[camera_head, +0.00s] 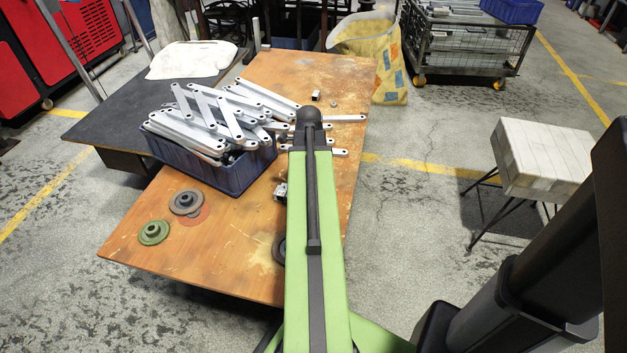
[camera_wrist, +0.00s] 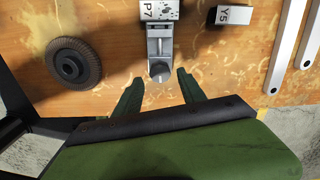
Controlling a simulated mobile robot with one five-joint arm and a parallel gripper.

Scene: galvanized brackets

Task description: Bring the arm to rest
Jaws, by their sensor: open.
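My gripper (camera_wrist: 159,76) shows in the wrist view with its two green fingers spread apart and nothing held between them. It is over the wooden table (camera_head: 130,249). A silver metal device marked P7 (camera_wrist: 159,43) lies just beyond the fingertips, its near end between their lines; I cannot tell how close it is in height. In the head view my green arm reaches out over the table and hides the gripper. A small metal piece (camera_head: 280,192) shows at the arm's left edge.
A blue crate (camera_head: 225,178) heaped with galvanized brackets stands left of my arm. Grinding discs (camera_head: 154,233) lie at the near left. A dark round disc (camera_wrist: 75,63), a block marked Y5 (camera_wrist: 232,16) and loose brackets (camera_wrist: 289,45) surround the gripper. A stool (camera_head: 540,157) stands right.

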